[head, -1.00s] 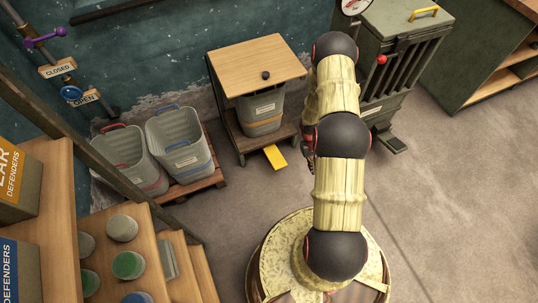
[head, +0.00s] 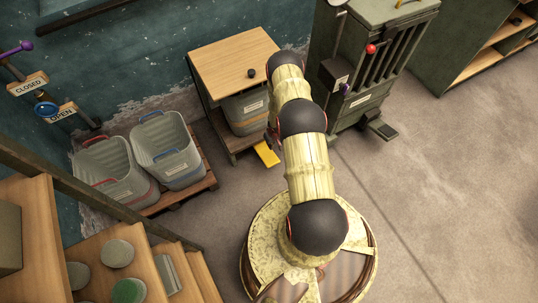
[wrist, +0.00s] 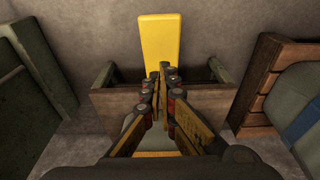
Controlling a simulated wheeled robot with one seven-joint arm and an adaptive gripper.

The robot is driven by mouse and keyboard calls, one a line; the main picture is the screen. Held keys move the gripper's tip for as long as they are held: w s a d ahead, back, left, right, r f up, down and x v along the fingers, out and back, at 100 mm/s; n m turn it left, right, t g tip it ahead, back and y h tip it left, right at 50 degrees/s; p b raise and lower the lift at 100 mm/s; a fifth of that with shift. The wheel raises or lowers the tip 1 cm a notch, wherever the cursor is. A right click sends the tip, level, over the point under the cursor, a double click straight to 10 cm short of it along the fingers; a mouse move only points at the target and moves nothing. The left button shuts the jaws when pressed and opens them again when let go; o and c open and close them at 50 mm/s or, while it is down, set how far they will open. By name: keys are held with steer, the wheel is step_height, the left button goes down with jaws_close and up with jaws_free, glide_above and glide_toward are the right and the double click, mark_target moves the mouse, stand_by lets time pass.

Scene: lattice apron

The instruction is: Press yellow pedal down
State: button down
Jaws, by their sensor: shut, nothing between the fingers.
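The yellow pedal (head: 266,154) sticks out near the floor from the front of a wooden-topped stand (head: 232,60). In the wrist view the pedal (wrist: 160,42) is a flat yellow plate just beyond my fingertips. My gripper (wrist: 163,72) is shut and empty, with its fingertips at the pedal's near end in the picture. I cannot tell whether they touch it. In the head view my gripper (head: 270,136) is a small dark shape beside the stand, just above the pedal in the picture and mostly hidden by my arm.
Two grey bins (head: 168,150) stand on a pallet left of the stand. A green machine (head: 372,60) with a dark floor pedal (head: 383,130) stands to the right. The floor at right is clear.

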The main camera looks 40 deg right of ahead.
steer(key=b, duration=0.6)
glide_above(270, 157)
step_height(270, 157, down, 12)
steer(key=shift+f, duration=0.1)
steer(key=shift+s+f, duration=0.15)
steer(key=shift+f, duration=0.6)
steer(key=shift+s+a+f+p, duration=0.1)
steer(key=shift+s+p, duration=0.05)
steer(key=shift+p, duration=0.55)
